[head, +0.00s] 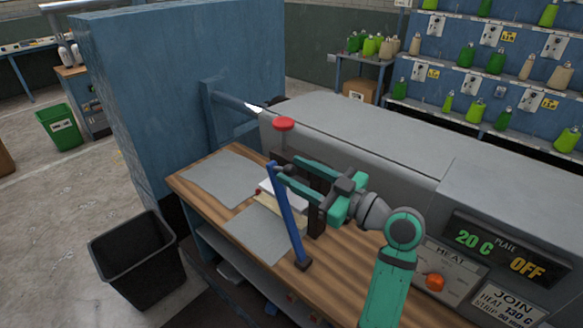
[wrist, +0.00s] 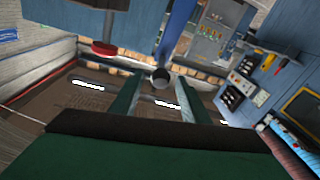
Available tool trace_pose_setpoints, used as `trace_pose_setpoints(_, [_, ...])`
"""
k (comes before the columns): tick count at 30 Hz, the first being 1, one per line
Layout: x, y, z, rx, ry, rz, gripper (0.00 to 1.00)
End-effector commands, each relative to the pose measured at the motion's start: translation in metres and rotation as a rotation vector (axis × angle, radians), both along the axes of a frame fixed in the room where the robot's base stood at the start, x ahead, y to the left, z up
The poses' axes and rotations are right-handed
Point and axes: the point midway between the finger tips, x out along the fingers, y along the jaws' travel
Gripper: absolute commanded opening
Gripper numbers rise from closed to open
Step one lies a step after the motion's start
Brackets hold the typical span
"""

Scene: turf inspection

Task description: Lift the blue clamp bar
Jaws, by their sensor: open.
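The blue clamp bar (head: 287,215) stands raised and tilted over the wooden bench in the head view, its lower end at a dark block on the bench's near edge. In the wrist view a blue bar (wrist: 178,30) rises beyond the fingers. My gripper (head: 286,168) is open, with its fingertips at the bar's upper end.
Grey sheets (head: 222,178) and a pale strip lie on the wooden bench (head: 340,270). A red knob (head: 284,124) and the grey machine housing (head: 370,130) stand close behind my gripper. The plate display (head: 495,255) reads 20 C, OFF. A black bin (head: 135,260) stands at left.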

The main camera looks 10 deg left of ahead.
Motion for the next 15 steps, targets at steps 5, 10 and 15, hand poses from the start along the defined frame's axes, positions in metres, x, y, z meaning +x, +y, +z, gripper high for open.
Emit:
trace_pose_setpoints(5, [-0.013,-0.033,-0.002,0.002,0.000,-0.004,0.42])
trace_pose_setpoints(10, [-0.025,-0.060,-0.002,0.002,-0.002,-0.004,0.42])
trace_pose_setpoints(15, [-0.032,-0.078,-0.003,0.003,-0.003,-0.002,0.42])
